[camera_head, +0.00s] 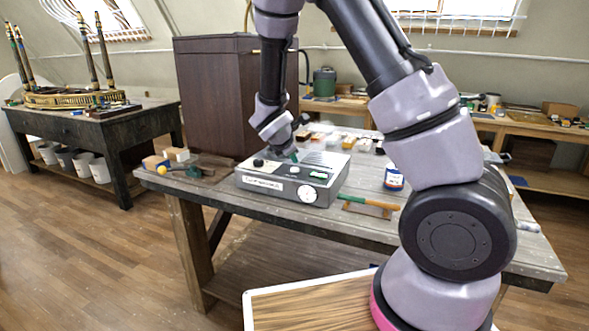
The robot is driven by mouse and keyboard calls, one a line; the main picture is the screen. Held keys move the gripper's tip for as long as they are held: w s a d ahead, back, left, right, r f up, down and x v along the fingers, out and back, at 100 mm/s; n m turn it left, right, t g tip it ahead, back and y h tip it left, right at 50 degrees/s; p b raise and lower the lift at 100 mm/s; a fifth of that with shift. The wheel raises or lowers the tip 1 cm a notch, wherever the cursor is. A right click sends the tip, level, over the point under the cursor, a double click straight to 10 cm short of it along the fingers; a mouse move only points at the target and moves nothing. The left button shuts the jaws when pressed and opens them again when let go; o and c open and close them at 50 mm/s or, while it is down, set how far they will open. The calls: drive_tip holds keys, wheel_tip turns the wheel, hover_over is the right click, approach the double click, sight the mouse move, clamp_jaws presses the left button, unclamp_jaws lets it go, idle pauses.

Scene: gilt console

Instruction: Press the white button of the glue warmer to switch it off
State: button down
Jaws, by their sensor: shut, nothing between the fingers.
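The glue warmer appears to be the grey metal box (260,196) near the front edge of the workbench. Its front has a white label strip and a round white disc (308,193), which looks like a dial or a button. A black knob (258,162) and other small controls, too small to tell apart, sit on its top. The gripper hides part of the top face.
The wooden workbench (230,203) also bears a blue-labelled jar (393,178), a green-handled tool (366,203) on a rest, and small pots behind the box. A tool and small blocks lie to its left. A dark brown cabinet (215,95) stands behind.

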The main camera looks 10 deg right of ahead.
sight(293, 170)
drive_tip(key=shift+f, duration=0.15)
idle(0.5)
drive_tip(key=shift+f, duration=0.3)
drive_tip(key=shift+f, duration=0.4)
idle(0.6)
drive_tip(key=shift+r, duration=0.9)
drive_tip(key=shift+r, duration=3)
